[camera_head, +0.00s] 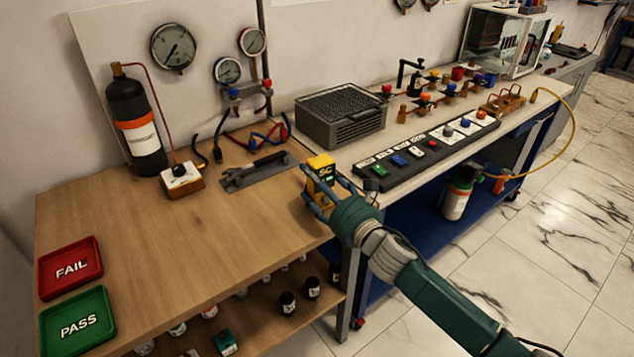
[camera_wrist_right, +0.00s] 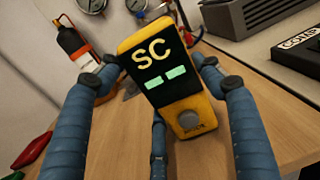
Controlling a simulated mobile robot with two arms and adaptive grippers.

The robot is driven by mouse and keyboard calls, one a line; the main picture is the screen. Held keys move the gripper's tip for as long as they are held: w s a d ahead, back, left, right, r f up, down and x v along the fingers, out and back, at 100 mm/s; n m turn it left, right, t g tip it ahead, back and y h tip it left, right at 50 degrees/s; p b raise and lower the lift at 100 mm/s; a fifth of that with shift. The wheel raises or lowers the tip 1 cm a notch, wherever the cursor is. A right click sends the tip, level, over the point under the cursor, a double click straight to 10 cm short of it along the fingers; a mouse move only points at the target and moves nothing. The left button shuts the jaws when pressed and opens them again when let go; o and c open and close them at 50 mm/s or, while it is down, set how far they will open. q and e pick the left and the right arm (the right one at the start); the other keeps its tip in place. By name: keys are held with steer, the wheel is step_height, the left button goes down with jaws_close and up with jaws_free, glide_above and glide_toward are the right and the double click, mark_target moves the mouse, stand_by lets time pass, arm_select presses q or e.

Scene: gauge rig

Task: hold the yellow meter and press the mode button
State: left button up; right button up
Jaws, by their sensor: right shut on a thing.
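The yellow meter (camera_head: 321,172) is near the right edge of the wooden bench, within my right gripper (camera_head: 323,190). In the right wrist view the yellow meter (camera_wrist_right: 168,75) has a black face with "SC", two lit green display blocks and a round grey button (camera_wrist_right: 189,120) low on its front. My right gripper (camera_wrist_right: 160,85) is shut on the meter, with a blue finger on each side and a third finger below. The label under the button is too small to read surely. My left gripper is in neither view.
A red FAIL tray (camera_head: 70,268) and a green PASS tray (camera_head: 78,322) lie at the bench's front left. A gas bottle (camera_head: 136,125), a small knob box (camera_head: 182,181) and a grey tool holder (camera_head: 258,172) stand behind. The black button panel (camera_head: 430,150) is close right. The bench's middle is clear.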

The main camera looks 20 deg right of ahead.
stand_by(2.5)
steer(key=o, duration=1.4)
steer(key=shift+s, duration=0.1)
